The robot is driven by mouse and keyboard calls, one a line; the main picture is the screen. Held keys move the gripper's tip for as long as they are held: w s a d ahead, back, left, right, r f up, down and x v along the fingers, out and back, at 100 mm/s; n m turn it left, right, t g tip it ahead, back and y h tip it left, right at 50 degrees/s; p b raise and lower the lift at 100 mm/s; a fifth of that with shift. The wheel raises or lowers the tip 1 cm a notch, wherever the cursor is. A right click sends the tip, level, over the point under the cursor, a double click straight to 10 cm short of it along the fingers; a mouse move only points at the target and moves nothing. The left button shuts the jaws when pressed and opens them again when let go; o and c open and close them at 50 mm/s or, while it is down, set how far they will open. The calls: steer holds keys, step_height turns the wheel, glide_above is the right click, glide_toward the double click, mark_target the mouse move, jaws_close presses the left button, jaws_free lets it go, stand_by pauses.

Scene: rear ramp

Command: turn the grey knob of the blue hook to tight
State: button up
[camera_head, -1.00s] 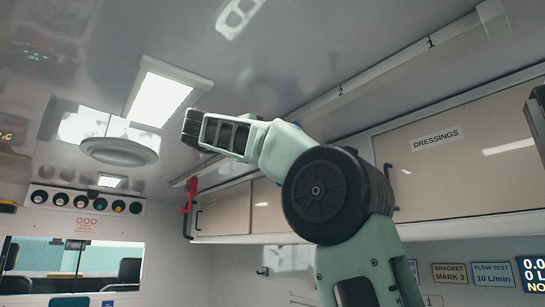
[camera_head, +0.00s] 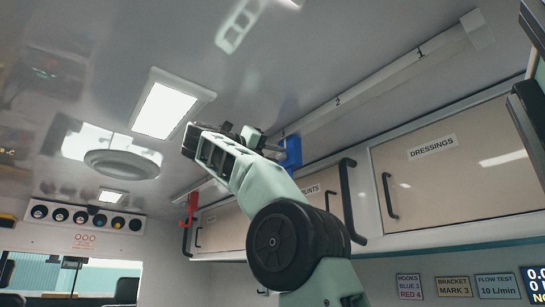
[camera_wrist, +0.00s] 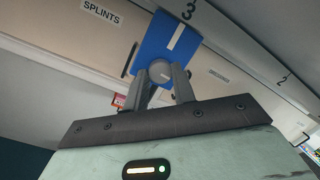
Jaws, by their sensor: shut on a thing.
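The blue hook (camera_head: 291,152) hangs on the ceiling rail just right of my gripper in the head view. In the wrist view the blue hook (camera_wrist: 152,42) is a flat plate with a white stripe, beside the number 3 on the rail. Its round grey knob (camera_wrist: 160,70) sits between the two fingers of my gripper (camera_wrist: 161,76), which is shut on it. In the head view my gripper (camera_head: 250,137) is up at the rail, and the knob cannot be made out there. How far the knob is turned cannot be told.
The numbered rail (camera_head: 380,82) runs along the ceiling above the cabinets, including the dressings door (camera_head: 445,165). A red hook (camera_head: 191,205) hangs farther left. Dark handles (camera_head: 350,200) stick out near my arm. A sign (camera_head: 409,287) reads hooks blue 3, red 4.

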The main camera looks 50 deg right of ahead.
steer(key=shift+f, duration=0.1)
stand_by(0.3)
steer(key=o, duration=1)
steer(key=shift+w+a, duration=0.1)
steer(key=v, duration=1.7)
steer(key=shift+p, duration=0.45)
steer(key=shift+a, duration=0.15)
